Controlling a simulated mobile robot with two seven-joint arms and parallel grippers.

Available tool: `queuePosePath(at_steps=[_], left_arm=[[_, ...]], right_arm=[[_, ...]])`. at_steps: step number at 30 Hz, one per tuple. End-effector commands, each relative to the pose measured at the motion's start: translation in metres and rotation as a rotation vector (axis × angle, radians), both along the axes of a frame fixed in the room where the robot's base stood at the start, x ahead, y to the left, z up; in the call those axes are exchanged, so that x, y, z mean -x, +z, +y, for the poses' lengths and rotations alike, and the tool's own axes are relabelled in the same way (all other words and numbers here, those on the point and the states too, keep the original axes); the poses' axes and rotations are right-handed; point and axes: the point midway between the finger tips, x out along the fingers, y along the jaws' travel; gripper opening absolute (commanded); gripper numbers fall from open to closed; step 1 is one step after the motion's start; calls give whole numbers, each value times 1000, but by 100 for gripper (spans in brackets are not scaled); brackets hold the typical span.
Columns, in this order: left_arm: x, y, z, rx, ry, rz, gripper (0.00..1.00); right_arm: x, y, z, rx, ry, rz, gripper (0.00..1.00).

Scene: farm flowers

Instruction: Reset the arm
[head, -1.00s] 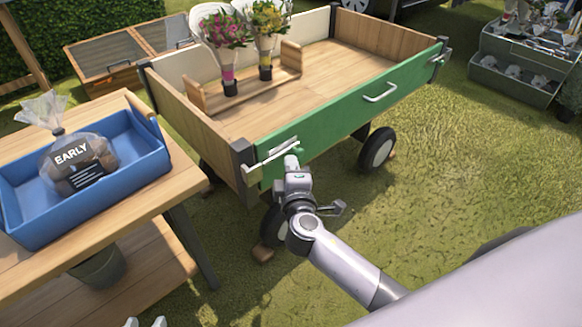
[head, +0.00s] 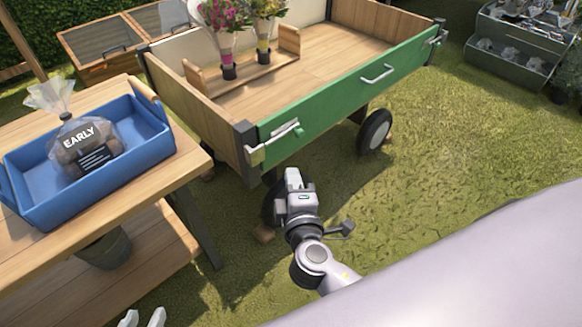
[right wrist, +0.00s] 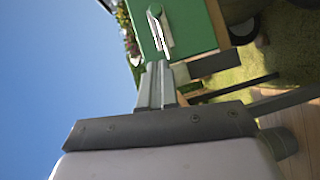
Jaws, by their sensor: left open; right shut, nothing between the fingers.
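My right gripper (head: 293,178) is shut and empty in the middle of the head view, below and in front of the green cart side panel (head: 345,97). A gap shows between it and the pale latch (head: 272,142) at the panel's near left corner. In the right wrist view the shut fingers (right wrist: 156,84) point toward the green panel (right wrist: 188,25) and the latch (right wrist: 161,30). My left gripper (head: 143,318) shows only as two white fingertips set apart at the bottom left edge; it is open, with nothing seen between them. The rest of it is out of frame.
A wooden table (head: 184,172) at left holds a blue tray (head: 140,160) with a bagged "EARLY" item (head: 84,140). The wooden cart (head: 318,62) carries two bouquets (head: 225,22) in a rack. A bucket (head: 104,249) sits below the table. Open grass (head: 455,130) lies right of the cart.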

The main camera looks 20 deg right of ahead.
Motion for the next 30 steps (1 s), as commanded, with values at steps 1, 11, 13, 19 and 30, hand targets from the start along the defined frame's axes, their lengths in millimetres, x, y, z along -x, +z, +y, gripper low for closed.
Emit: queuePosePath(at_steps=[1, 11, 13, 19, 30], left_arm=[[0, 0, 0, 0, 1, 1, 43], [0, -1, 1, 1, 4, 4, 43], [0, -1, 1, 1, 5, 4, 43], [-2, 0, 1, 1, 7, 1, 43], [-1, 0, 1, 0, 4, 0, 43]], right_arm=[[2, 0, 1, -1, 0, 0, 0], [3, 0, 1, -1, 0, 0, 0], [3, 0, 1, -1, 0, 0, 0], [4, -1, 1, -7, 0, 3, 0], [51, -57, -1, -474, 18, 206, 0]])
